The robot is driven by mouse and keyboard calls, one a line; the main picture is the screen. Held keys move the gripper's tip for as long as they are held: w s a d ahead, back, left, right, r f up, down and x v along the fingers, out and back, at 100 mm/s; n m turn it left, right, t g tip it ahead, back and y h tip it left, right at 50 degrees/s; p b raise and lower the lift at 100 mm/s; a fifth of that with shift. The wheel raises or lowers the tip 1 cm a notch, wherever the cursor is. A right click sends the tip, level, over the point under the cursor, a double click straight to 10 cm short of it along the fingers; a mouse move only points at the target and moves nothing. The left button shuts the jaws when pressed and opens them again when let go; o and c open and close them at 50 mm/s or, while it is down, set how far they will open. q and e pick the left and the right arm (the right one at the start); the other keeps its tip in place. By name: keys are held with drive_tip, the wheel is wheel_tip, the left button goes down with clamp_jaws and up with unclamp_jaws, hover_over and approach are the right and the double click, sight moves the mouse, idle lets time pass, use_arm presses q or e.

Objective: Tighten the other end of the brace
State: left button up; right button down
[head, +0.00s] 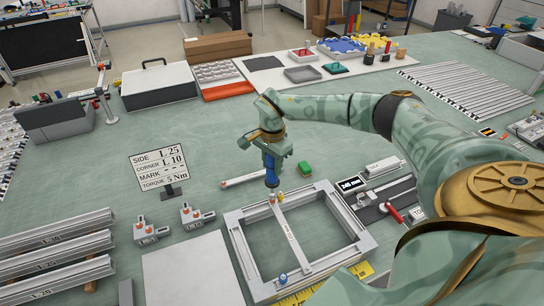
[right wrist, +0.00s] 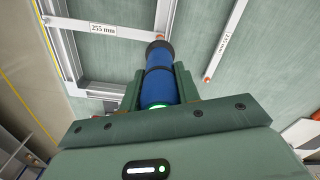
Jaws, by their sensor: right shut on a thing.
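The rectangular aluminium frame (head: 357,232) lies on the green bench. The brace (head: 291,238) spans it inside; in the right wrist view the brace (right wrist: 75,24) carries a "255 mm" label. My right gripper (head: 271,150) is shut on a blue driver (head: 271,166), which also shows in the right wrist view (right wrist: 158,88). The driver points down at the brace's far end, beside small orange and yellow parts; I cannot tell whether its tip touches a screw. My left gripper is out of view.
A sign (head: 163,166) reads "TORQUE 5 Nm". Brackets (head: 190,215) stand left.

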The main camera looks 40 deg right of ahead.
sight(272, 177)
drive_tip(key=shift+f+b, duration=0.6)
drive_tip(key=shift+f, duration=0.45)
drive_tip(key=shift+s+f, duration=0.15)
idle(1.4)
